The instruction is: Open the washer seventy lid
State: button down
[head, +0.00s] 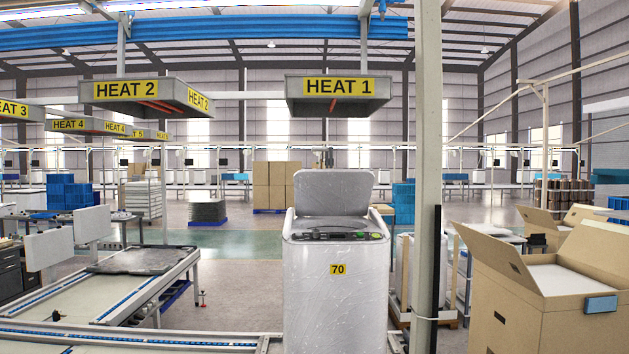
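The white washer (336,292) stands upright at the middle of the head view, with a yellow label marked 70 (338,269) on its front. Its grey lid (334,192) stands raised and tilted back at the rear of the top. The dark control panel (334,234) runs along the front of the top, with a green spot at its right end. The opening under the lid is seen too flat to tell what is inside. My gripper is not in view.
A grey post (428,180) rises just right of the washer. An open cardboard box (545,285) stands at the right. A conveyor line (130,290) with a dark slab (142,260) fills the left. The HEAT 1 sign (338,88) hangs above the washer.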

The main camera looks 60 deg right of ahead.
aim_at(328, 191)
jog(key=u, duration=0.65)
jog(key=k, duration=1.5)
jog(key=z, duration=0.95)
jog(key=i, duration=1.65)
jog(key=u, duration=0.25)
